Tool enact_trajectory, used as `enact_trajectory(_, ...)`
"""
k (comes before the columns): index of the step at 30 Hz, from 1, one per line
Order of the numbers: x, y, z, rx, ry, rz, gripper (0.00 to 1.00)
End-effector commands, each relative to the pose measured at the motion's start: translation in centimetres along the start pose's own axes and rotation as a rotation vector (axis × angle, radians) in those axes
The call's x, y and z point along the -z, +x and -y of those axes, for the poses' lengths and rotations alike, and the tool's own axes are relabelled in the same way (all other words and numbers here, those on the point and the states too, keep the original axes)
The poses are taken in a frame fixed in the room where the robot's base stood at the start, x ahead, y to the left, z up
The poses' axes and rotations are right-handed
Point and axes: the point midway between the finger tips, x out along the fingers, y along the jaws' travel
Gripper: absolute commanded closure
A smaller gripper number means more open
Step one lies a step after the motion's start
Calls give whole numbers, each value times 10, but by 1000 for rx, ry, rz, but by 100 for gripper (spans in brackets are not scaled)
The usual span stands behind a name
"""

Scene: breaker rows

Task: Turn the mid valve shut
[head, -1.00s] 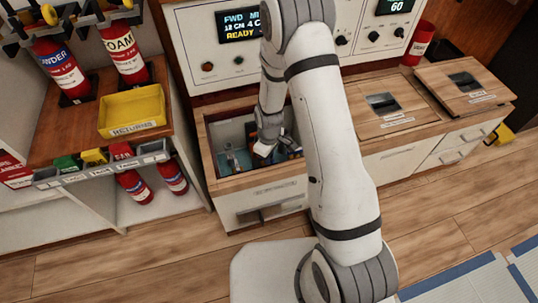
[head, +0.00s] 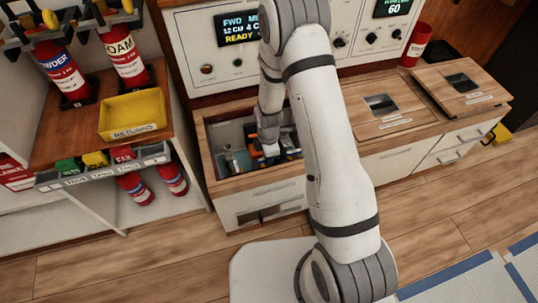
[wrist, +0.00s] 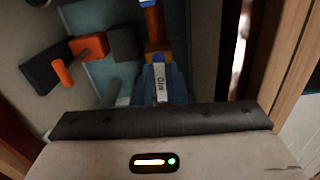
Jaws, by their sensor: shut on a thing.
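My gripper (head: 268,142) is down inside an open compartment (head: 222,188) in the wooden counter. In the wrist view, a blue piece (wrist: 176,92) with a white label sits straight in front of my gripper's dark front edge. The label's letters are upside down and look like MID. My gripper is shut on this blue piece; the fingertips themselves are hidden. An orange part (wrist: 155,28) extends beyond it. No valve handle can be clearly made out.
An orange-and-black item (wrist: 62,65) and a dark block (wrist: 124,44) lie left in the compartment. Its wooden wall (wrist: 290,60) is close on the right. Two lidded sections (head: 385,105) continue right. A control panel (head: 200,42) stands behind; a shelf with extinguishers (head: 62,72) is left.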

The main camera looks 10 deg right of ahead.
Motion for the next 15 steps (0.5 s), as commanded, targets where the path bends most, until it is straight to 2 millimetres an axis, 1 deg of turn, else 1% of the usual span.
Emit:
enact_trajectory(6,-1,0,-2,-2,-55,0,100)
enact_trajectory(15,-1,0,-2,-2,-71,0,100)
